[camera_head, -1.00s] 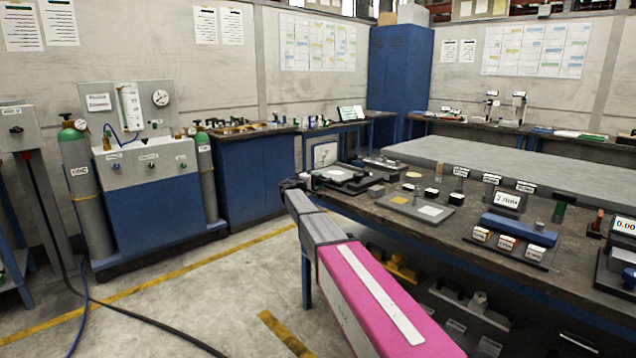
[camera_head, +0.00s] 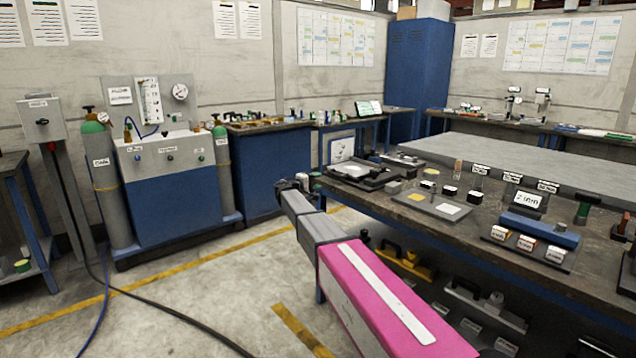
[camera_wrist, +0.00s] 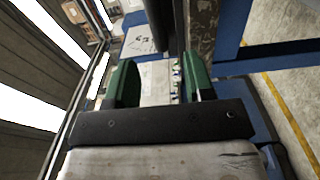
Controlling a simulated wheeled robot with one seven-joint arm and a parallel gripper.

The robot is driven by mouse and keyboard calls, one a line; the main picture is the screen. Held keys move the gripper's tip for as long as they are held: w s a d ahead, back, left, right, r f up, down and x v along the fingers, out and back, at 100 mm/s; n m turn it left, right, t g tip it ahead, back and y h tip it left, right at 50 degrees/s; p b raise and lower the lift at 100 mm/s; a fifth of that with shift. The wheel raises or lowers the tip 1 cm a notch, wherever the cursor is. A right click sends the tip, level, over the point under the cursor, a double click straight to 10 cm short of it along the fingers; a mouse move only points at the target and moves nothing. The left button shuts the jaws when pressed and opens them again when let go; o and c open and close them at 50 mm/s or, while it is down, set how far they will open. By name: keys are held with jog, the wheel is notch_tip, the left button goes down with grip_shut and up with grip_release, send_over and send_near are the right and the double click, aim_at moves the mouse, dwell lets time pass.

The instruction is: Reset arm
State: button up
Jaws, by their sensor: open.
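My arm reaches from the lower right of the head view, with a pink link and then grey links. My gripper (camera_head: 292,186) is at its far end, small and dark, just left of the workbench's near left corner. In the wrist view my gripper (camera_wrist: 160,82) shows two green fingers spread apart with nothing held between them. A dark vertical bar stands behind the right finger in that view. No microscope can be made out clearly in the head view.
The workbench (camera_head: 400,222) on the right carries plates, labelled blocks and a small display (camera_head: 528,200). A blue gas cabinet (camera_head: 175,195) with green-topped cylinders stands at the left. Open floor with yellow lines lies left of my arm; a black hose crosses it.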

jog(key=s+d+f+m+g+y, duration=0.25)
jog(key=s+d+f, duration=0.45)
jog(key=s, duration=0.4)
jog(key=s+d+f+m+g+y, duration=0.1)
jog(key=s+d+f+g+y, duration=0.3)
jog(key=s+f, duration=0.6)
jog(key=s+f+m+g+y, duration=0.1)
jog(key=s+f+y, duration=0.3)
jog(key=s, duration=0.9)
jog(key=s+f+m+g+y, duration=0.2)
jog(key=s+f+g+y, duration=0.1)
jog(key=s, duration=1.1)
notch_tip(320, 180, down, 2)
jog(key=shift+s+d+f+y, duration=0.1)
jog(key=shift+s+d+y, duration=0.2)
jog(key=shift+y, duration=0.25)
jog(key=shift+m, duration=0.25)
